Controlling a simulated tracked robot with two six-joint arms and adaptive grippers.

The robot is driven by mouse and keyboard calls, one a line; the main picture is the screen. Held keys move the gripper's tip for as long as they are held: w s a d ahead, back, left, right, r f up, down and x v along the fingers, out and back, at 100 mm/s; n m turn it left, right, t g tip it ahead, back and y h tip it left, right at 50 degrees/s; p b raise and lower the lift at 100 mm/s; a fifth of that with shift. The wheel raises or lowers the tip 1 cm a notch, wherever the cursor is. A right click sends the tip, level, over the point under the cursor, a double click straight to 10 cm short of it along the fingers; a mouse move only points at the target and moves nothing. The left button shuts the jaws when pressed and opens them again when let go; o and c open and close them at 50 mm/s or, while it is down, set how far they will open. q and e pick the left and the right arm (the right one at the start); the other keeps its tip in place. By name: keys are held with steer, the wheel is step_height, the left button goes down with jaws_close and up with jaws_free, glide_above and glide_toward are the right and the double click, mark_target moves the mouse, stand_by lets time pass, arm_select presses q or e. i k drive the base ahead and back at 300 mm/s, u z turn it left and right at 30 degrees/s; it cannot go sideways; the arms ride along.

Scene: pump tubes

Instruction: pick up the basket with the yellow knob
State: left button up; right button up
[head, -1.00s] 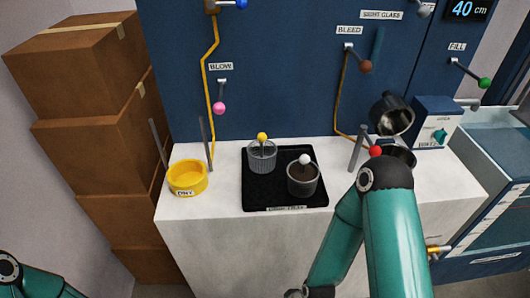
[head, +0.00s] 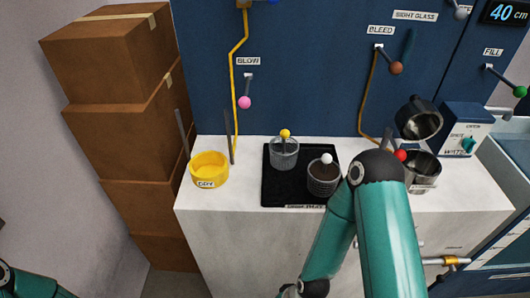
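The basket with the yellow knob (head: 284,155) is a small grey ribbed cup, with the yellow knob standing up above its rim. It stands upright at the back left of a black tray (head: 275,190) on the white counter. A similar basket with a white knob (head: 322,180) and dark contents stands in front and to its right on the same tray. My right arm rises at the lower right with its elbow in front of the counter, apart from the yellow-knob basket. Part of my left arm shows at the bottom left corner.
A yellow dish (head: 209,172) marked DRY stands left of the tray, by two grey posts. Right of it are a red knob (head: 400,156), a metal pot (head: 424,172), partly behind my arm, and a blue box (head: 464,130). Brown boxes (head: 112,57) are stacked at left.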

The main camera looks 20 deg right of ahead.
mark_target(283, 161)
steer(key=z, duration=0.45)
steer(key=i, duration=0.15)
steer(key=u, duration=2.4)
steer(key=k, duration=2.65)
steer(key=z, duration=0.65)
steer(key=i, duration=1)
steer(key=u, duration=0.1)
